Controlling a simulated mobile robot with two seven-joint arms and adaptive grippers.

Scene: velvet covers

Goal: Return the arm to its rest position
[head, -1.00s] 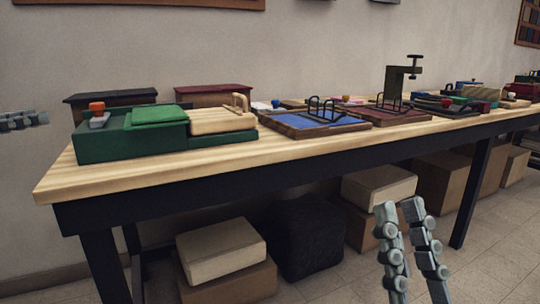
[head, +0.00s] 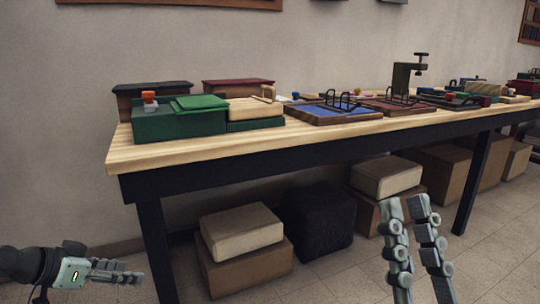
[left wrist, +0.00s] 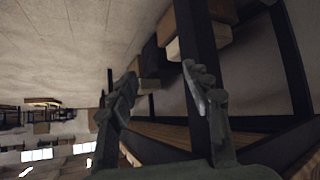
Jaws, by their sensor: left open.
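My left gripper (head: 138,277) is at the lower left of the head view, below the tabletop level and left of the table's near leg. It points to the right and looks empty. In the left wrist view its two fingers (left wrist: 160,75) are spread apart with nothing between them; dark table framing and boxes lie beyond. My right gripper (head: 406,203) points up at the lower right of the head view, in front of the table. Its two fingers stand a little apart with nothing between them.
The long wooden table (head: 150,153) carries a green box (head: 180,122), a blue-lined tray (head: 330,116) and a dark clamp (head: 405,76). Cartons (head: 243,230) and a black box (head: 318,222) stand beneath. The floor in front is clear.

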